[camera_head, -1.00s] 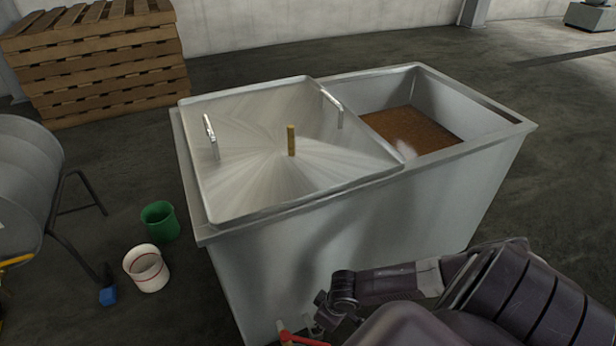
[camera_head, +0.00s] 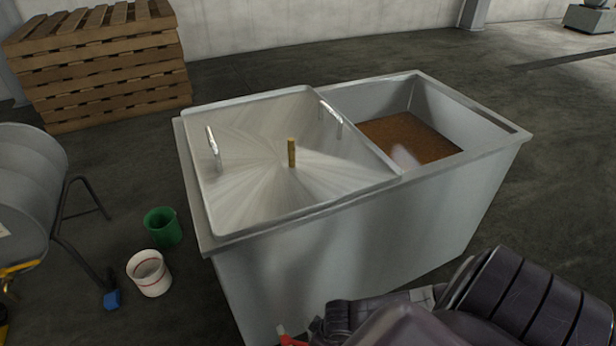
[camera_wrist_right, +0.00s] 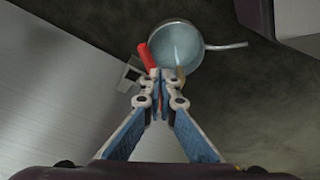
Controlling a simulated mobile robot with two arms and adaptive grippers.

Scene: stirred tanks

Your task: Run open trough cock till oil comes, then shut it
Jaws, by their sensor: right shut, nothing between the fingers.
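The steel trough (camera_head: 330,270) stands in the middle of the head view, with a dished cover over its left part and brown contents (camera_head: 405,137) in its open right part. The cock's red handle (camera_head: 288,340) shows at the bottom edge. In the right wrist view, the red handle (camera_wrist_right: 147,58) lies just beyond my right gripper (camera_wrist_right: 160,78), whose fingers are shut and empty. A round pan (camera_wrist_right: 175,48) sits below the cock. A pale streak, which looks like a thin stream, shows over the pan. My left gripper is out of view.
A green bucket (camera_head: 162,227) and a white bucket (camera_head: 149,272) stand on the floor left of the trough, near a grey drum (camera_head: 30,195) on a stand. Stacked pallets (camera_head: 100,65) are at the back left. Floor right of the trough is clear.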

